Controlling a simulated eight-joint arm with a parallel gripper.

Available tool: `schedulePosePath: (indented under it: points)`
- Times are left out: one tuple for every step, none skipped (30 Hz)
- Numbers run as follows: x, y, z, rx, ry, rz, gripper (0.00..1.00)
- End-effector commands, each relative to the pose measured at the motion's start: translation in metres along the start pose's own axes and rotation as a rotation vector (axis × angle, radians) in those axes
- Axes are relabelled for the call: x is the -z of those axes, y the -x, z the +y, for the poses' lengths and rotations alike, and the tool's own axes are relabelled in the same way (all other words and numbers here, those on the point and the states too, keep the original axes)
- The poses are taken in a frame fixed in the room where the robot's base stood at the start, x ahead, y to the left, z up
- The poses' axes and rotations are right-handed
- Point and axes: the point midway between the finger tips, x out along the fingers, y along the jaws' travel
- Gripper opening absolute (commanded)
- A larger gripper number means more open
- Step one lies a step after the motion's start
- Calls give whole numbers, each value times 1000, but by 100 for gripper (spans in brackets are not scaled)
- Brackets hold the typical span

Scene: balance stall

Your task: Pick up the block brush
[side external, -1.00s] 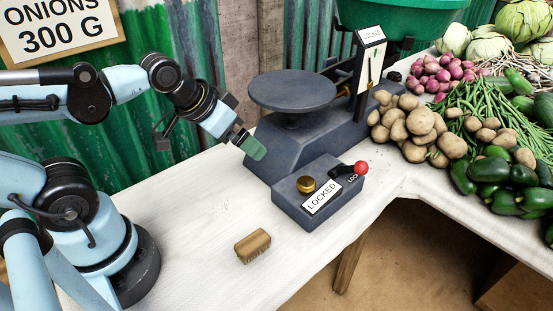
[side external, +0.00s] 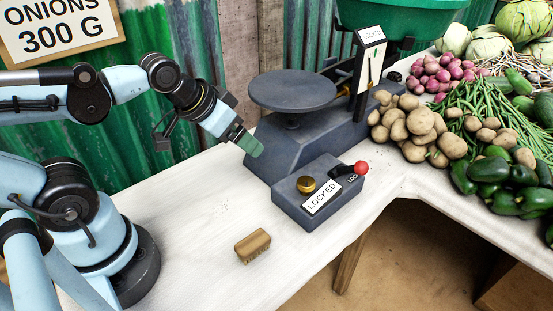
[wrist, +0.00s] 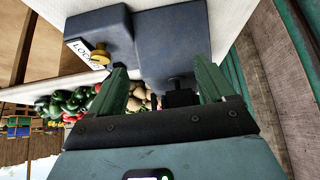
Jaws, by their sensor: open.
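The block brush (side external: 252,245) is a small brown wooden block with bristles underneath. It lies on the white table in front of the scale's lock box, apart from everything else. My gripper (side external: 250,146) is raised above the table beside the scale, up and behind the brush in the side view. In the wrist view my gripper (wrist: 161,84) has its two green fingers spread apart with nothing held between them. The brush does not show in the wrist view.
The grey scale (side external: 300,140) with its round pan stands behind the brush. Its lock box (side external: 318,195) has a brass knob and a red-tipped lever, near the brush. Potatoes (side external: 410,125) and other vegetables fill the right. The table around the brush is clear.

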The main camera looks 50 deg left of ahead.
Motion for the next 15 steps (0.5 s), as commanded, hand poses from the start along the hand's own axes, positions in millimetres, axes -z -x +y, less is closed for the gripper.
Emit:
schedulePosePath:
  points:
    - [0,0,0,0,0,0,74]
    - [0,0,0,0,0,0,69]
    - [0,0,0,0,0,0,66]
    - [0,0,0,0,0,0,66]
    - [0,0,0,0,0,0,66]
    - [0,0,0,0,0,0,66]
    - [0,0,0,0,0,0,66]
    - [0,0,0,0,0,0,66]
    - [0,0,0,0,0,0,66]
    - [0,0,0,0,0,-1,66]
    - [0,0,1,-2,0,-4,66]
    - [-1,0,4,-8,1,-15,66]
    - [-2,0,8,-15,1,-28,66]
    - [-3,0,13,-25,1,-49,66]
    - [-5,0,22,-39,3,-85,66]
